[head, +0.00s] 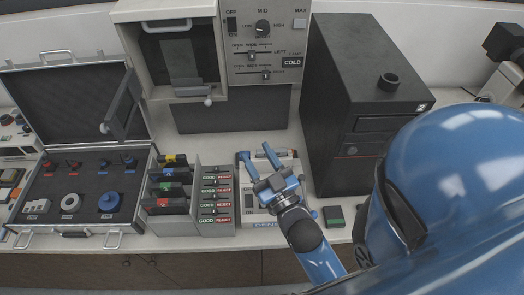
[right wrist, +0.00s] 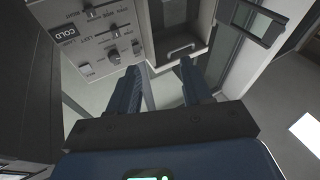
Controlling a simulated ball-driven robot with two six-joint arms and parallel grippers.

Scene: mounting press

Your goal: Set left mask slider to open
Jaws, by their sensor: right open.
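The left mask slider (head: 252,54) is the upper of two horizontal sliders on the grey control panel (head: 237,22). Its knob stands near the middle of its track; the small position labels are hard to read. The same slider shows upside down in the right wrist view (right wrist: 114,33). My right gripper (head: 255,154) is open and empty, in front of and below the panel, well apart from the slider. Its two fingers (right wrist: 163,78) point towards the panel's foot in the right wrist view. My left gripper is not in view.
A second slider (head: 266,76) sits just under the left one, and a dial (head: 263,27) above it. A tall black cabinet (head: 350,110) stands to the right. An open case (head: 75,190) and a rack of labelled blocks (head: 170,190) are at left.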

